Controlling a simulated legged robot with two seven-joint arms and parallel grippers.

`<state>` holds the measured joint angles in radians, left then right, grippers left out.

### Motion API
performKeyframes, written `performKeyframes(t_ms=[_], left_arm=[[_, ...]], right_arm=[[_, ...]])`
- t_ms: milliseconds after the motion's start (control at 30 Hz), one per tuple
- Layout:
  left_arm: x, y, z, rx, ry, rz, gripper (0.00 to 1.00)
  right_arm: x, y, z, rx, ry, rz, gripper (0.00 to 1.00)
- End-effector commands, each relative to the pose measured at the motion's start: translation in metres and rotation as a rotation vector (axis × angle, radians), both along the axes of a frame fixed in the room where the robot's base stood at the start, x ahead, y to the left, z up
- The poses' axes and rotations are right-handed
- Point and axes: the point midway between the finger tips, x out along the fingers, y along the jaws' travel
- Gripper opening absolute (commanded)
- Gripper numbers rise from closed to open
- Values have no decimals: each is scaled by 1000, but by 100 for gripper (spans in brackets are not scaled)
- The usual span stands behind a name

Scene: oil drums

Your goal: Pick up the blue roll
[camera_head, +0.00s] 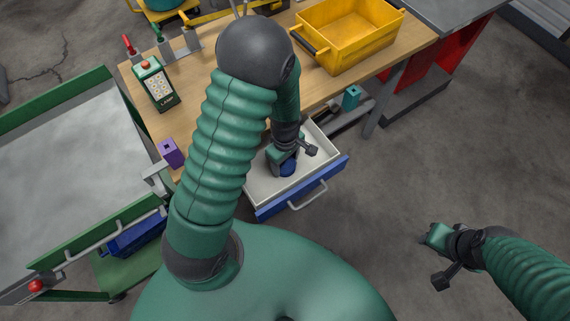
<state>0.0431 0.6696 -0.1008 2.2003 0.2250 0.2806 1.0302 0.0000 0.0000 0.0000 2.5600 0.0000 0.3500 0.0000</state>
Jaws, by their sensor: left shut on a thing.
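The blue roll (288,168) is inside the open drawer (262,192) under the workbench, on the drawer's pale floor. My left gripper (285,158) reaches down into the drawer and is shut on the blue roll, covering its upper part. I cannot tell whether the roll touches the drawer floor. My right gripper (432,256) is at the lower right, above bare floor and away from the drawer.
The wooden workbench (200,75) carries a yellow crate (350,45), a device with a keypad (155,85) and a purple block (172,153). The drawer's blue front (300,190) has a handle. A green-railed cart (60,150) stands left.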

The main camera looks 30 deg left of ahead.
Motion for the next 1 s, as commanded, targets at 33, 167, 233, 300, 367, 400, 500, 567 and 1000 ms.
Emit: performKeyframes(t_ms=[33,167,233,300,367,400,500,567,1000], left_arm=[[0,0,0,0,-1,0,38],[0,0,0,0,-1,0,21],[0,0,0,0,-1,0,15],[0,0,0,0,-1,0,15],[1,0,0,0,-1,0,15],[1,0,0,0,-1,0,15],[1,0,10,1,-2,-1,15],[2,0,22,1,-4,-1,15],[0,0,100,-1,-1,1,15]], right_arm=[[0,0,0,0,0,0,36],[0,0,0,0,0,0,36],[0,0,0,0,0,0,36],[0,0,0,0,0,0,36],[0,0,0,0,0,0,36],[0,0,0,0,0,0,36],[0,0,5,0,0,0,36],[0,0,10,0,0,0,36],[0,0,37,0,0,0,36]])
